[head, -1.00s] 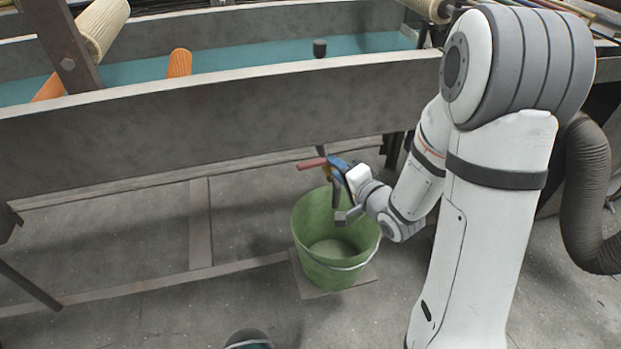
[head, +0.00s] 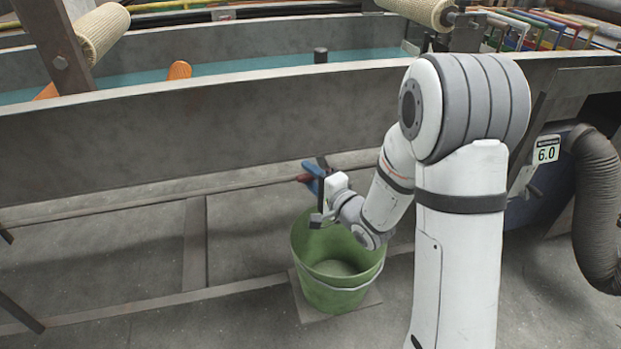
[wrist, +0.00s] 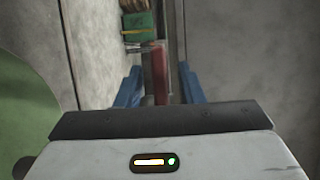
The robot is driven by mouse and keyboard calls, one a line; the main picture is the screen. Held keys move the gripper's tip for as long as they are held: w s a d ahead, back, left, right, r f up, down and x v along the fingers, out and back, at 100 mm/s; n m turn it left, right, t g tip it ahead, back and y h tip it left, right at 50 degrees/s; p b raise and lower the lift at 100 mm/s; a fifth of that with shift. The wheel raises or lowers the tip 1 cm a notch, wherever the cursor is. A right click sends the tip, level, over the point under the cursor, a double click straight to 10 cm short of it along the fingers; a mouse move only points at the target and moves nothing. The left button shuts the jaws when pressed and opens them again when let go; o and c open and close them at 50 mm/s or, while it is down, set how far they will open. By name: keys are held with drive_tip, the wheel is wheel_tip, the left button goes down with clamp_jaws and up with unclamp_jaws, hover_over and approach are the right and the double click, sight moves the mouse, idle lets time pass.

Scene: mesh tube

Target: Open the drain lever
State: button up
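The drain lever has a red handle (head: 304,178), showing as a short dark red end beside my gripper, below the trough's near wall. In the wrist view the red handle (wrist: 160,72) stands upright between my gripper's blue fingers (wrist: 160,90). The fingers are apart, with a gap visible on each side of the handle. In the head view my gripper (head: 312,172) is above the green bucket's back rim. The lever's joint and the valve are hidden behind my gripper and wrist.
The green bucket (head: 312,280) stands on a flat square slab (head: 372,301) on the floor. The trough wall (head: 200,140) runs across behind my gripper, with a frame rail (head: 240,285) low down. A ribbed hose (head: 592,220) hangs at the right.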

drive_tip(key=shift+c, duration=0.5)
clamp_jaws()
